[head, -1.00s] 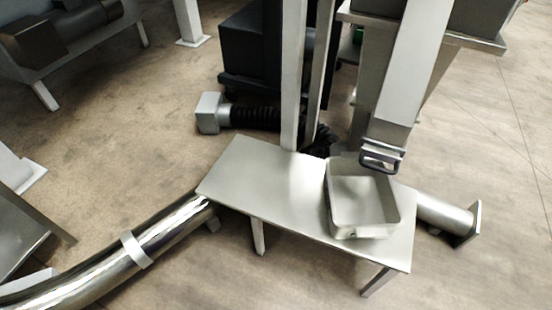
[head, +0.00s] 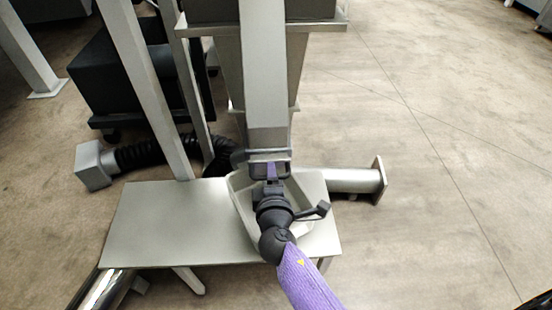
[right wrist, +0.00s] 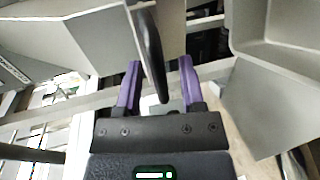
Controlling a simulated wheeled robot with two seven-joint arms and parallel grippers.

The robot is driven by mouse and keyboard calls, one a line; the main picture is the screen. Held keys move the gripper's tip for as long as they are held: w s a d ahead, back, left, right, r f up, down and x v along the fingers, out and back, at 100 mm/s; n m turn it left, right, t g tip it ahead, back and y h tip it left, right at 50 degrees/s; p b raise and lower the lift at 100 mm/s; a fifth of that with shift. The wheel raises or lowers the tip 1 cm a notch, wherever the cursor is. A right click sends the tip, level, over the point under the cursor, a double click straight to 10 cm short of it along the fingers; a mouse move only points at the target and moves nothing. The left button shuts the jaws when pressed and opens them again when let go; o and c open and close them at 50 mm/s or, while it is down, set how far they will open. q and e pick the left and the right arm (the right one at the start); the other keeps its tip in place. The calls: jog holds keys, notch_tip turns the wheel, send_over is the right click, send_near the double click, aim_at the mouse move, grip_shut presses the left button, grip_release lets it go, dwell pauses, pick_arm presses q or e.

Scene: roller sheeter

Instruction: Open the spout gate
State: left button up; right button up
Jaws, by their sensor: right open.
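The metal spout (head: 266,95) slopes down toward the bench, with the gate (head: 283,155) across its lower end. The gate's dark loop handle shows in the right wrist view (right wrist: 150,50). My right gripper (head: 270,172) is at the handle in the head view. In the right wrist view its two purple fingers (right wrist: 158,82) are apart, with the dark handle between them. The fingers do not look closed on it; whether either touches it I cannot tell. The gate looks shut, though my gripper partly hides it. My left gripper is not in view.
A pale tray (head: 243,207) stands on the metal bench (head: 165,220) below the spout, partly hidden by my right arm. Upright posts (head: 145,90) and a black ribbed hose (head: 155,153) are to the left.

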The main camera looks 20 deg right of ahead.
jog(key=shift+w, duration=0.3)
jog(key=shift+s, duration=0.1)
grip_shut()
dwell(1.2)
